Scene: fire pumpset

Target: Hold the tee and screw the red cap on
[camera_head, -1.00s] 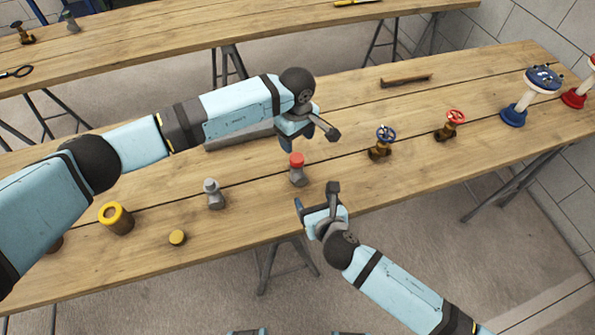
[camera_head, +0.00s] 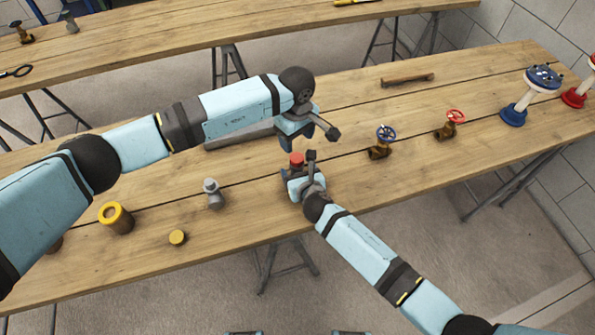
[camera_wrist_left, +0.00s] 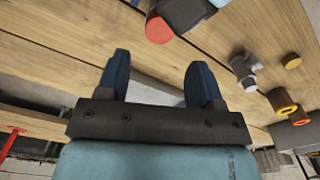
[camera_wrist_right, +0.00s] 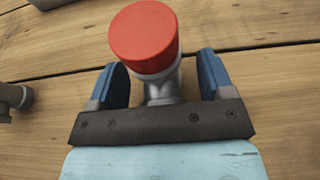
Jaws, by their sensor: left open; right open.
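A grey tee (camera_wrist_right: 160,88) stands on the near table with the red cap (camera_wrist_right: 145,36) on its top end. The red cap also shows in the head view (camera_head: 296,159) and in the left wrist view (camera_wrist_left: 158,28). My right gripper (camera_head: 299,166) is open, with one finger on each side of the tee; in the right wrist view gaps show between fingers and tee. In the head view it hides most of the tee. My left gripper (camera_head: 310,141) is open and empty above the table, just behind the red cap.
A second grey fitting (camera_head: 214,195), a yellow-topped brown cylinder (camera_head: 116,219) and a small yellow cap (camera_head: 177,237) stand to the left. Valves with a blue wheel (camera_head: 381,150) and a red wheel (camera_head: 448,132) stand to the right. A grey bar lies behind the left arm.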

